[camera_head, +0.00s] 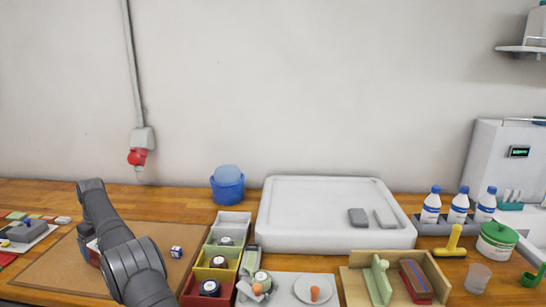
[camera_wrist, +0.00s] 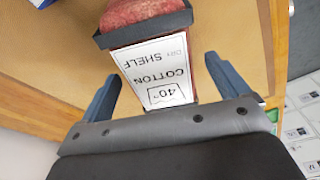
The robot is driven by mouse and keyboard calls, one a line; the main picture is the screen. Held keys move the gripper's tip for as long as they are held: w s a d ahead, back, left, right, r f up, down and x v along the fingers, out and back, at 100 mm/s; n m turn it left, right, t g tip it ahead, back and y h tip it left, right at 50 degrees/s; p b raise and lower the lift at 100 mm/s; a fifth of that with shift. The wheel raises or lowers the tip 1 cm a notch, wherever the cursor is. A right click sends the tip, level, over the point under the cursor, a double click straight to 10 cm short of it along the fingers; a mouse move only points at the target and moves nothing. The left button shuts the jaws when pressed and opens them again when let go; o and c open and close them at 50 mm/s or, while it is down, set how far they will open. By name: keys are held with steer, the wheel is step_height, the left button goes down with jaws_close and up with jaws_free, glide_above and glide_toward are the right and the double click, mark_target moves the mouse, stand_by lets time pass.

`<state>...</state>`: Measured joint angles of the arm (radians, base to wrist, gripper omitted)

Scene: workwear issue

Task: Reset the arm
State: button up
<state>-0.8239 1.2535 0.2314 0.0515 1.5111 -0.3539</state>
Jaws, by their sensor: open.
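My gripper (camera_wrist: 163,70) is open in the wrist view, its two blue-grey fingers spread apart. Between them in the picture is a white label card (camera_wrist: 158,68) reading "40°", "COTTON" and "SHELF", upside down, in a dark holder with red cloth (camera_wrist: 145,12) above it. I cannot tell whether either finger touches the holder. In the head view my dark grey arm (camera_head: 131,262) reaches over the brown mat (camera_head: 60,267) at the left; its gripper is hidden behind the arm. Part of a dark red item (camera_head: 94,256) shows beside the arm.
A small blue-and-white block (camera_head: 176,252) lies on the mat. Coloured bins (camera_head: 193,290) stand right of it, with a blue bucket (camera_head: 227,188) behind. A white board (camera_head: 300,235), wooden stand (camera_head: 356,287), bottles (camera_head: 459,207) and green-lidded tub (camera_head: 496,240) fill the right.

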steer(key=r, duration=0.6)
steer(key=d+r, duration=0.1)
steer(key=r, duration=0.1)
steer(key=shift+s+d+r, duration=0.1)
steer(key=shift+s+r, duration=0.1)
steer(key=shift+r, duration=0.2)
steer(key=f, duration=0.3)
steer(key=a+f, duration=0.1)
steer(key=f, duration=0.7)
steer(key=shift+w+a, duration=0.2)
steer(key=shift+w, duration=0.05)
steer(key=shift+a+f, duration=0.1)
steer(key=shift+f, duration=0.1)
step_height(320, 180, up, 4)
steer(key=shift+w+f, duration=0.1)
steer(key=w+d+r, duration=0.4)
steer(key=d+r, duration=0.8)
steer(key=w+d+m, duration=0.1)
steer(key=w+d, duration=0.4)
steer(key=d, duration=1.2)
steer(key=w+d+r+m, duration=0.1)
steer(key=w+d, duration=0.5)
steer(key=d, duration=1.1)
steer(key=shift+w+m, duration=0.15)
steer(key=shift+m, duration=0.65)
